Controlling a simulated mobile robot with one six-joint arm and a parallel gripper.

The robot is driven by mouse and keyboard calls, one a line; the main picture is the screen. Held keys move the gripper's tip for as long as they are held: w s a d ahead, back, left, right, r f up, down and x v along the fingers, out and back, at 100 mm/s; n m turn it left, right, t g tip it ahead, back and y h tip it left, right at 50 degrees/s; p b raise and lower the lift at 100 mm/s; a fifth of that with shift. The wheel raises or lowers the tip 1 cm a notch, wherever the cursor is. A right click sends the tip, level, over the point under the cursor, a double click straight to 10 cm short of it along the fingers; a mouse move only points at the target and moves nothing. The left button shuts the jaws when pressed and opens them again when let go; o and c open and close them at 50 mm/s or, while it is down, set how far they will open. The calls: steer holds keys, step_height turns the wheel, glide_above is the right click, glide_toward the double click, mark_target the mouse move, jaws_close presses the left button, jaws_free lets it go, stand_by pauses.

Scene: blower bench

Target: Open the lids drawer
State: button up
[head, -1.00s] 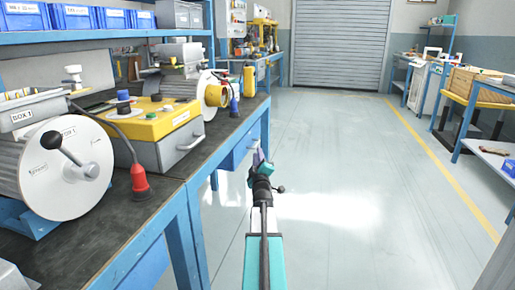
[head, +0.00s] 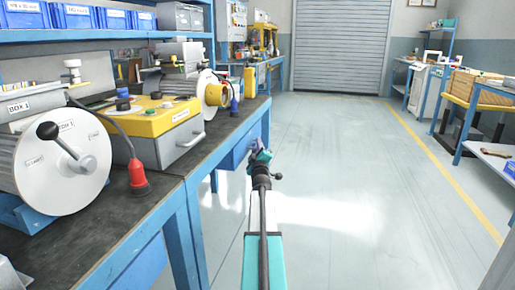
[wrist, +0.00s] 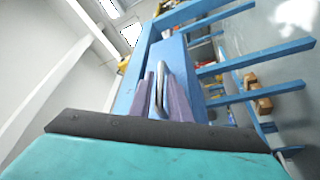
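A blue drawer (head: 234,157) is set under the edge of the workbench and looks shut; I cannot read a label on it. In the wrist view its blue front (wrist: 172,53) fills the middle, with a metal bar handle (wrist: 160,88). My gripper (wrist: 163,92) has two purple fingers, one on each side of the handle, with a gap between them. I cannot tell whether they touch the handle. In the head view my gripper (head: 257,148) is at the drawer front, and the arm hides part of it.
The dark bench top (head: 75,225) carries a yellow control box (head: 155,118) over a grey handled box, and a drum machine (head: 60,165) with a crank. Blue bench legs stand below. The floor (head: 340,190) on the right is clear.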

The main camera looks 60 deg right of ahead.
steer(key=shift+d, duration=0.1)
jaws_close()
steer(key=shift+p, duration=0.4)
